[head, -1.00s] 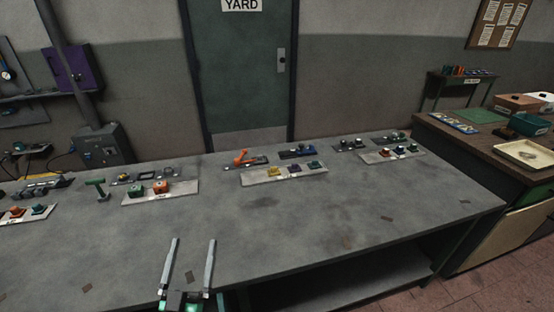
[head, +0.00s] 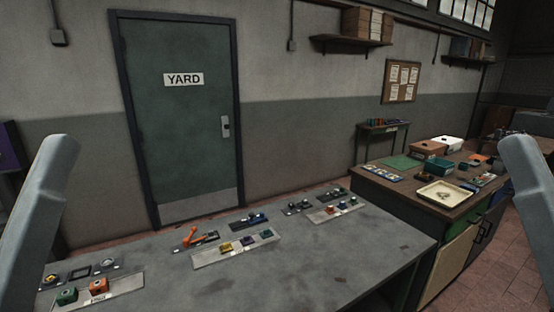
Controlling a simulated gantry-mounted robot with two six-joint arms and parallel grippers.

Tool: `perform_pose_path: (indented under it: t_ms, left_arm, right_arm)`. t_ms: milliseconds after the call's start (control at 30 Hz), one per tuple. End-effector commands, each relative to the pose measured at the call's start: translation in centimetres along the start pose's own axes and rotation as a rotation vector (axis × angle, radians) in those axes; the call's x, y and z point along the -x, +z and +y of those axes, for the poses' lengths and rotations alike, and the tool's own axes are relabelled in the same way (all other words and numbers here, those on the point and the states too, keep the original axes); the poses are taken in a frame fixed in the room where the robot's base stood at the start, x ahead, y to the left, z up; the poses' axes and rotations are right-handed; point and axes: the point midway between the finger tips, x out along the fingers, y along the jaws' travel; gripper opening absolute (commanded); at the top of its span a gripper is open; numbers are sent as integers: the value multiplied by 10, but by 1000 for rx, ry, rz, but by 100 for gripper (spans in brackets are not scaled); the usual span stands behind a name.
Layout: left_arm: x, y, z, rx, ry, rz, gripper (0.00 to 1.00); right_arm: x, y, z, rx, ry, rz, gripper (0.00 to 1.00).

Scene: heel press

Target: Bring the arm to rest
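Two thick grey links of my own arms stand upright at the picture's edges, one at the left and one at the right. No gripper fingers show in the head view, so I cannot see whether either gripper is open or holds anything. The grey workbench (head: 290,275) lies below and between the arm links.
Panels with coloured knobs sit along the bench: a green and orange pair (head: 82,294), an orange lever (head: 192,237) and a yellow, purple and teal set (head: 245,244). A brown table (head: 408,193) with a cream tray (head: 447,195) stands right. The bench front is clear.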

Motion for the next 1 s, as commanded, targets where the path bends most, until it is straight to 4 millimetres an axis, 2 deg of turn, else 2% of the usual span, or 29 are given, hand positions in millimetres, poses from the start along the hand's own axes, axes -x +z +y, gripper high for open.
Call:
perform_pose_path:
  t_ms: [33,167,400,500,600,733,1000]
  left_arm:
    - [-30,-27,0,0,0,-1,100]
    - [-74,-67,0,-1,0,-1,100]
    - [-163,-149,0,-2,1,-2,100]
    - [-197,-180,0,-2,1,-2,100]
    - [-221,-201,0,-2,1,-2,100]
    - [-235,-214,0,-2,1,-3,100]
    - [-233,-213,0,-2,1,-2,100]
  right_arm:
    - [-30,-27,0,0,0,-1,50]
    - [-74,-67,0,0,0,-2,50]
    - [-163,-149,1,0,0,-2,50]
    - [-197,-180,1,0,0,-2,50]
    - [-221,-202,1,0,0,-2,50]
    - [-235,-215,1,0,0,-2,50]
    - [-233,-213,1,0,0,-3,50]
